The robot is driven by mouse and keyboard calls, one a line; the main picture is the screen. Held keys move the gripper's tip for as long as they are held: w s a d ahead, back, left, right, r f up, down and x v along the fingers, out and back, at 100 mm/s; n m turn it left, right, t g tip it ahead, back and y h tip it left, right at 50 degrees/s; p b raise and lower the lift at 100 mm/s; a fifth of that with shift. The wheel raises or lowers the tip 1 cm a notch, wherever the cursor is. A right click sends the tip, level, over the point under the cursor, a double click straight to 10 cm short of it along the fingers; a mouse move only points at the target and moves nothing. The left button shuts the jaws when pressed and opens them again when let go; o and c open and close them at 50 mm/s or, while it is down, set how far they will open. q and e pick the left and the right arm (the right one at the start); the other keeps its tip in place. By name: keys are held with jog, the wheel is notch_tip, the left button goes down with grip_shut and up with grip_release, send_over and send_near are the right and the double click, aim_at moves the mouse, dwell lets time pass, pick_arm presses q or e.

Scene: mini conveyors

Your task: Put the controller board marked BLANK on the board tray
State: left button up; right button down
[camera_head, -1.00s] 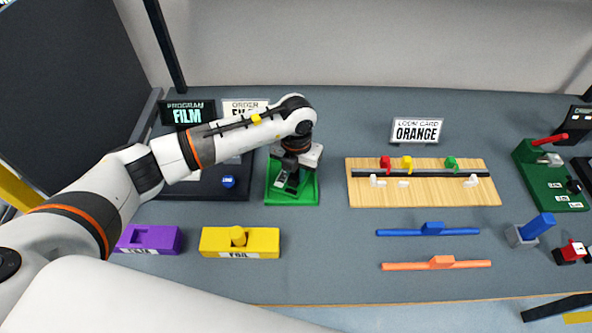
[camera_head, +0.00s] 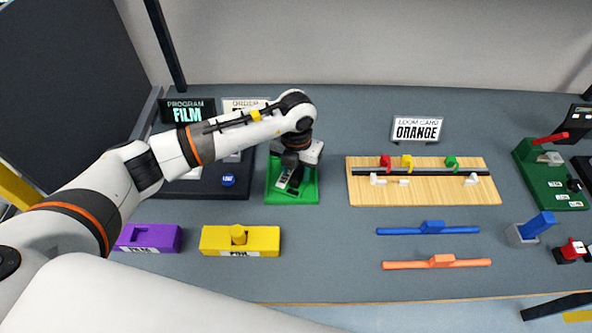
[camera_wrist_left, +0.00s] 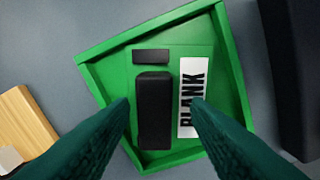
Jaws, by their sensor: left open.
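The green board tray (camera_head: 311,196) stands left of the middle of the table in the head view. In the left wrist view its raised rim (camera_wrist_left: 236,70) frames the green BLANK controller board (camera_wrist_left: 167,63), which lies inside it. The board carries a black block, a small black part and a white label reading BLANK. My left gripper (camera_wrist_left: 158,104) is open above the board, its fingers apart on either side of the black block and part of the label. In the head view the left gripper (camera_head: 291,176) partly hides the board. My right gripper is not in view.
A yellow block (camera_head: 215,240) and a purple block (camera_head: 163,238) lie in front. A dark panel with a blue button (camera_head: 228,180) is left of the tray. A wooden board with coloured clips (camera_head: 430,196) is to the right. Blue and orange bars (camera_head: 400,265) lie before it.

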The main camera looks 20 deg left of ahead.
aim_at(296, 172)
pick_arm(q)
notch_tip(296, 172, up, 11)
jog(key=b, duration=0.1)
jog(key=shift+f, duration=0.1)
dwell(0.6)
